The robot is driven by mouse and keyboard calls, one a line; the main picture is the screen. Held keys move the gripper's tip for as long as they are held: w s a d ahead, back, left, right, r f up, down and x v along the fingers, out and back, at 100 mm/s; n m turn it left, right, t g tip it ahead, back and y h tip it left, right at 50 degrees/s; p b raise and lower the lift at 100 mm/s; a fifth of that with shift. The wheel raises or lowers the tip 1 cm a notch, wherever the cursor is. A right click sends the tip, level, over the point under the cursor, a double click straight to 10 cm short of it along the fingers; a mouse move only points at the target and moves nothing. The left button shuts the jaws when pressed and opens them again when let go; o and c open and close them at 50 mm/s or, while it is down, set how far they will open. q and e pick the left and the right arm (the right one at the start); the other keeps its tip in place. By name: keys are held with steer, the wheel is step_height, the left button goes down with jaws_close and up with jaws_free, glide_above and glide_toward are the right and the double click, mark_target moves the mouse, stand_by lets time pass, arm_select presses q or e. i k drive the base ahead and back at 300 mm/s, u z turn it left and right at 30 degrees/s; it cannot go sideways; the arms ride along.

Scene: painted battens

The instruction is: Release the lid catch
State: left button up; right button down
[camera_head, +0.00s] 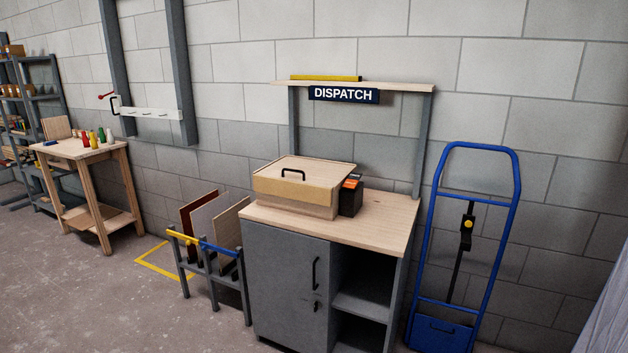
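A wooden box (295,210) stands on the top of the dispatch bench. Its lid (322,171) is on, with a dark bar handle (293,173) on its upper face. The lid looks closed down over the box. I cannot make out a catch on the box; its back and far sides are hidden. Neither of my grippers shows in the head view.
The grey cabinet bench (290,283) has a clear wooden top (380,222) right of the box. A black-and-orange item (351,197) stands beside the box. A panel rack (212,270) is at left, a blue hand truck (441,330) at right. Floor is open at left.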

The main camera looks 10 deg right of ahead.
mark_target(352, 181)
steer(key=i, duration=0.7)
steer(key=z, duration=1.55)
steer(key=i, duration=2.2)
steer(key=u, duration=2.85)
